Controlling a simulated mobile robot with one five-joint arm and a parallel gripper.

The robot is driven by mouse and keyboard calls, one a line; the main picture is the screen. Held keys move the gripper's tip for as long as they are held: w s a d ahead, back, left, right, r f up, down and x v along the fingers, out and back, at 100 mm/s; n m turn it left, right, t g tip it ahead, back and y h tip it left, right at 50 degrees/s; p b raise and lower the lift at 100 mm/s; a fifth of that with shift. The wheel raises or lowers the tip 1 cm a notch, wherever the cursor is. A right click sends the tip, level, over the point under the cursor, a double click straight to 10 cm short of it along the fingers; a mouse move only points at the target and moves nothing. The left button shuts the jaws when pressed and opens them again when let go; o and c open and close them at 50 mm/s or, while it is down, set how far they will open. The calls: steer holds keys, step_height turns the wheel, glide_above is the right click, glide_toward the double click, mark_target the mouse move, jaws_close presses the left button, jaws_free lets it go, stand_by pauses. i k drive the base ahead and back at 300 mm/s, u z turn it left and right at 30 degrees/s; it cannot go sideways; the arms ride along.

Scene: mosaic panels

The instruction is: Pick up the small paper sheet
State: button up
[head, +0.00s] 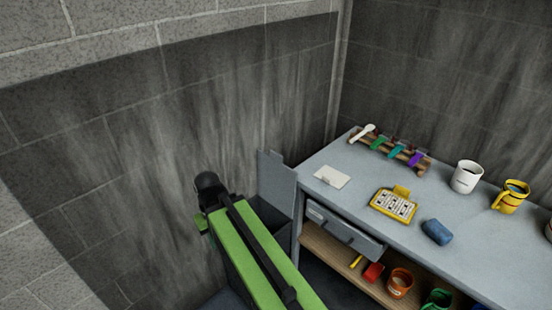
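The small paper sheet (332,177) is white and lies flat on the grey desk top (385,173), near its left end. A small darker mark shows on it. My green arm reaches up from the bottom of the head view to a dark end, where my gripper (207,187) seems to be. That end is left of the desk and apart from the sheet. I cannot make out its fingers or whether they are open.
A rack with coloured spoons (392,150), a yellow device (394,204), a blue block (437,231), a white mug (466,177) and a yellow mug (511,196) stand on the desk. A grey upright panel (277,180) stands at its left end.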

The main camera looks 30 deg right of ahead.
mark_target(334, 178)
steer(key=z, duration=1.05)
steer(key=i, duration=0.8)
steer(key=u, duration=1.5)
